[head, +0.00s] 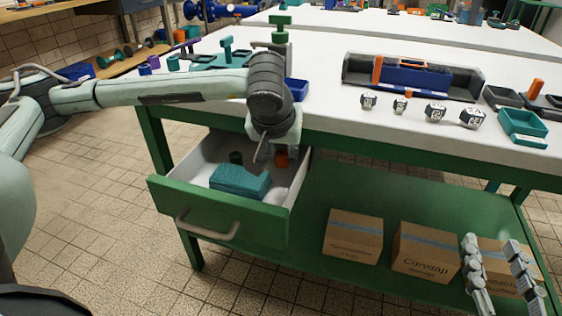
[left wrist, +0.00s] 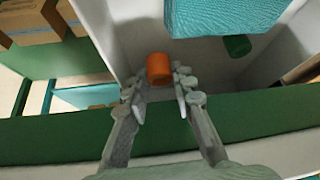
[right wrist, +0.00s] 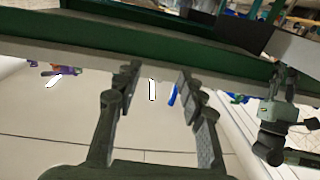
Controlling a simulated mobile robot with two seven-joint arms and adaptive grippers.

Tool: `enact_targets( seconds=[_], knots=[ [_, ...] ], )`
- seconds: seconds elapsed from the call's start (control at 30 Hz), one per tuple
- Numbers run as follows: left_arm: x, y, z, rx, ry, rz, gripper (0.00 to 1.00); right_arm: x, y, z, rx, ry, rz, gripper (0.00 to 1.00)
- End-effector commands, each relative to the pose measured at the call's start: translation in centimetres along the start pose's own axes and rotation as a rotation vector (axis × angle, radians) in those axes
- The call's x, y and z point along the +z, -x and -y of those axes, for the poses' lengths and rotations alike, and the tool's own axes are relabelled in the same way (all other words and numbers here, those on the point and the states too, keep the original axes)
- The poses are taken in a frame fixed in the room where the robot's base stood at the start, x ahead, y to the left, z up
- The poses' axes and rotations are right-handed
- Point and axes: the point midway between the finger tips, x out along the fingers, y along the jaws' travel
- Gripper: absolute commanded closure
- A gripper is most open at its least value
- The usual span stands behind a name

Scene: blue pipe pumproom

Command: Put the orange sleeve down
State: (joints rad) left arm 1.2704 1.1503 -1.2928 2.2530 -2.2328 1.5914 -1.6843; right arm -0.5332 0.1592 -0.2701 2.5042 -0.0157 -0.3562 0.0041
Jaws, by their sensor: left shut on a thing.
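The orange sleeve (head: 281,159) is inside the open drawer (head: 225,215), near its back right corner. It also shows in the left wrist view (left wrist: 159,68), between the fingertips of my left gripper (left wrist: 158,88). My left gripper (head: 267,150) reaches down into the drawer and is shut on the sleeve. The pictures do not show clearly whether the sleeve touches the drawer floor. My right gripper (head: 500,265) is open and empty at the lower right, in front of the shelf; its parted fingers show in the right wrist view (right wrist: 152,80).
A teal block (head: 240,182) and a dark green cylinder (head: 236,157) lie in the drawer beside the sleeve. Cardboard boxes (head: 353,235) stand on the green lower shelf. The white tabletop (head: 330,112) above holds trays, tools and several numbered blocks (head: 435,112).

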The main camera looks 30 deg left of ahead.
Motion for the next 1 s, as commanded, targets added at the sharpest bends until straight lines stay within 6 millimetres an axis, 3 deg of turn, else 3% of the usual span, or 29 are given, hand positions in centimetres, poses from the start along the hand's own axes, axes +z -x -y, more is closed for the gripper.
enact_targets(
  seconds=[0.2,0.97,1.0],
  knots=[
    [1.5,-2.3,0.1,-0.002,0.001,0.001,1.0,-1.3,0.0,0.5,-0.01,-0.01,-0.065,0.6],
    [1.6,-2.5,0.1,-0.001,0.001,0.001,1.0,-2.8,0.1,0.9,-0.019,-0.018,-0.144,0.6],
    [1.6,-2.4,0.1,-0.002,0.0,0.002,0.71,-3.0,0.1,1.0,-0.021,-0.019,-0.149,0.6]
  ],
)
